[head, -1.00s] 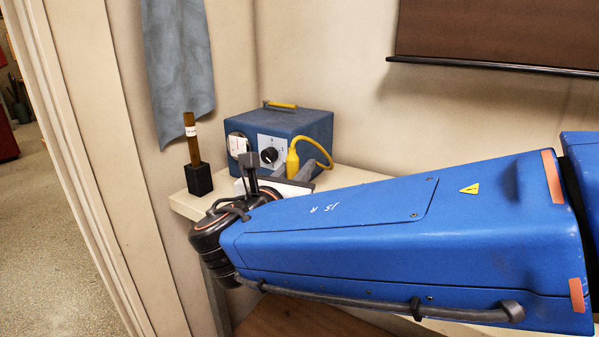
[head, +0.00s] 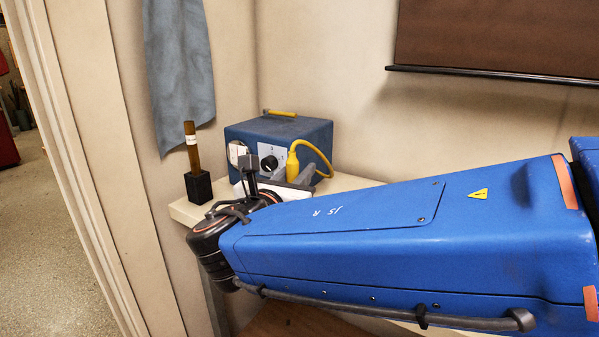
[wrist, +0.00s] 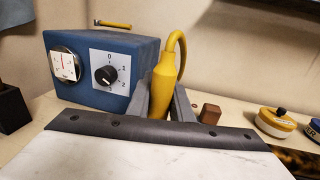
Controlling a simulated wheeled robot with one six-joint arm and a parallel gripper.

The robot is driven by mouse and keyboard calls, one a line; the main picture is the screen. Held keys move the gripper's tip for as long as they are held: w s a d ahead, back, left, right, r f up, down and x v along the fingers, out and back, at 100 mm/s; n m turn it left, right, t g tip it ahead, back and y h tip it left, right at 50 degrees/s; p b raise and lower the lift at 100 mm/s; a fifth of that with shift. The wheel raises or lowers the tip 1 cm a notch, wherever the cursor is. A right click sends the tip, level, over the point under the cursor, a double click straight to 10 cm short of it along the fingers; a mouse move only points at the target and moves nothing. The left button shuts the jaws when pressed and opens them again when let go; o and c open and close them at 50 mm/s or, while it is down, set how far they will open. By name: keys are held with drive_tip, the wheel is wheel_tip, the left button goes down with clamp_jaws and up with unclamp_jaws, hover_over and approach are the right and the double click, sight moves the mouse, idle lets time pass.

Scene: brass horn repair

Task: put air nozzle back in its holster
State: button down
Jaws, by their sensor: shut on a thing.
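The yellow air nozzle (head: 293,165) has a thick rounded body and a thin yellow hose looping from its top. It stands roughly upright in front of the blue box. My gripper (head: 300,176) is shut on it, and the nozzle also shows in the wrist view (wrist: 164,86) between the two grey fingers of my gripper (wrist: 160,104). Its lower end is hidden behind my gripper's body, so I cannot tell whether it touches the bench. I cannot make out a holster in either view.
A blue box (wrist: 85,78) with a dial stands behind the nozzle. A black block (head: 198,188) holding a brown tube (head: 192,148) stands at the bench's left end. A small brown block (wrist: 210,113) and round tins (wrist: 274,124) lie to the right. A grey cloth hangs on the wall.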

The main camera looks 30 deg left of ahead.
drive_tip(key=shift+f, duration=2.45)
idle(0.7)
drive_tip(key=c, duration=1.5)
unclamp_jaws()
drive_tip(key=shift+s+d, duration=0.3)
drive_tip(key=shift+s, duration=2.6)
drive_tip(key=shift+s+d, duration=0.35)
drive_tip(key=shift+s, duration=2.5)
drive_tip(key=shift+s+d, duration=0.3)
drive_tip(key=shift+s, duration=2.6)
